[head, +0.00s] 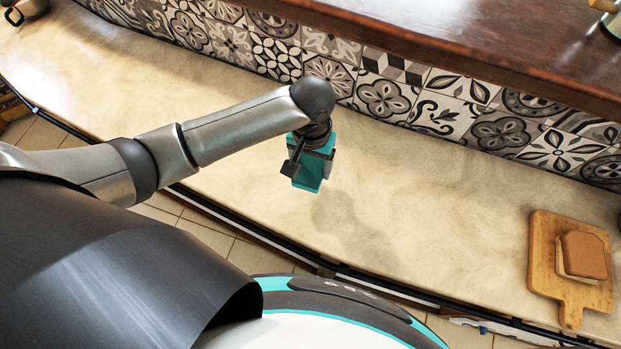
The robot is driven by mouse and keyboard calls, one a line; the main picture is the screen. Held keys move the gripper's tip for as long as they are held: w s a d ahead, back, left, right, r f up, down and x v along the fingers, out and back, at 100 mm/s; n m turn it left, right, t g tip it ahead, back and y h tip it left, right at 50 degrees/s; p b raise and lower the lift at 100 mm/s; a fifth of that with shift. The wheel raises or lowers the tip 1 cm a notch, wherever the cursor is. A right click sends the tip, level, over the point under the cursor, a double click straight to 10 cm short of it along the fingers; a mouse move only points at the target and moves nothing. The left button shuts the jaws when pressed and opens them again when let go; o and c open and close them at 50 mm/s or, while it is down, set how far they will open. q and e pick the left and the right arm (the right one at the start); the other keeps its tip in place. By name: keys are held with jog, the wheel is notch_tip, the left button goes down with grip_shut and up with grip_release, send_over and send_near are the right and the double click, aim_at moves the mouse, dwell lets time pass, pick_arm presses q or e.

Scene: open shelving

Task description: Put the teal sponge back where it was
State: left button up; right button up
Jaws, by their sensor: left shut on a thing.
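The teal sponge (309,180) is a small teal block in the head view, near the middle. My left gripper (309,166) is shut on it, pointing down over the pale stone counter (420,215). The sponge seems to be held above the counter, with a soft shadow on the surface to its lower right. The gripper's fingers and wrist hide part of the sponge. My right gripper is not in view.
A wooden cutting board (541,262) with a bread-like item (584,254) lies at the counter's right end. A dark wooden shelf (480,50) runs above the patterned tile wall (383,98). The middle counter is clear.

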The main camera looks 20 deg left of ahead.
aim_at(311, 166)
pick_arm(q)
jog(key=shift+f+b, duration=0.6)
jog(key=shift+f, duration=2.9)
jog(key=shift+f, duration=0.1)
jog(key=o, duration=1.2)
jog(key=shift+o, duration=0.2)
notch_tip(311, 166, up, 12)
jog(key=shift+r+p, duration=0.15)
jog(key=shift+p, duration=1.05)
